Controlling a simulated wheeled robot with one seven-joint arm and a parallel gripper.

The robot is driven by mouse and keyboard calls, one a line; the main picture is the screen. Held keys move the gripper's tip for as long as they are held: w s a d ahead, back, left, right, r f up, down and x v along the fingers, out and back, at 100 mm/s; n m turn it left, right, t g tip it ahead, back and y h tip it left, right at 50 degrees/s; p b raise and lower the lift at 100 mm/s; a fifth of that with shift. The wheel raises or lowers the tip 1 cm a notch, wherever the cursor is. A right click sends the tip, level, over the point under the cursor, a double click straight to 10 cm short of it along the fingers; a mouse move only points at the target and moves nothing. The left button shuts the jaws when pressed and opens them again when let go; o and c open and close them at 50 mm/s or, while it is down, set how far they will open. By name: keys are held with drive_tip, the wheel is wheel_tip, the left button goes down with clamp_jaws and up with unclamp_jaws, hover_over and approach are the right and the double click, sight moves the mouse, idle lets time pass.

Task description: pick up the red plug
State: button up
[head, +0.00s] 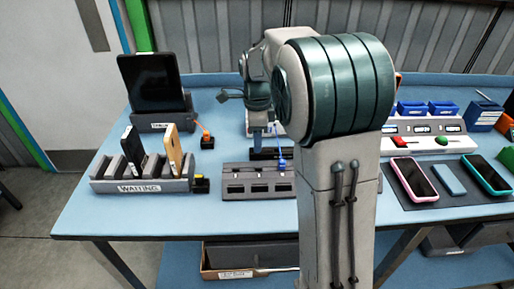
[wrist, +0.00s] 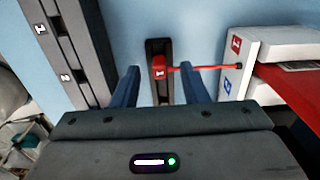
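The red plug (wrist: 159,64) sits in a narrow dark holder (wrist: 160,93) in the wrist view, with a red cord running right from it to a white box. My gripper (wrist: 159,72) is open, with one blue finger on each side of the plug and holder and blue table visible in both gaps. The fingers do not appear to touch the plug. In the head view my gripper (head: 263,140) points down behind the dark slotted block, partly covered by my arm. I cannot make out the red plug there.
The white box (wrist: 240,68) with red and blue labels stands right of the plug in the wrist view; a dark grey block (wrist: 68,45) is at left. In the head view, a slotted block (head: 258,189), a blue plug (head: 282,163) and the WAITING rack (head: 140,187) are nearby.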

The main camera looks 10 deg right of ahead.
drive_tip(key=shift+f, duration=0.75)
clamp_jaws()
drive_tip(key=shift+r, duration=0.1)
drive_tip(key=r, duration=0.4)
drive_tip(key=shift+s+d+r, duration=0.1)
drive_tip(key=shift+d+r, duration=0.15)
drive_tip(key=shift+d, duration=0.05)
drive_tip(key=s+d+r, duration=0.4)
drive_tip(key=d+r, duration=0.2)
drive_tip(key=d, duration=0.4)
drive_tip(key=shift+s+r, duration=0.2)
drive_tip(key=shift+r+p, duration=0.8)
drive_tip(key=shift+p, duration=0.1)
drive_tip(key=shift+r+p, duration=1.4)
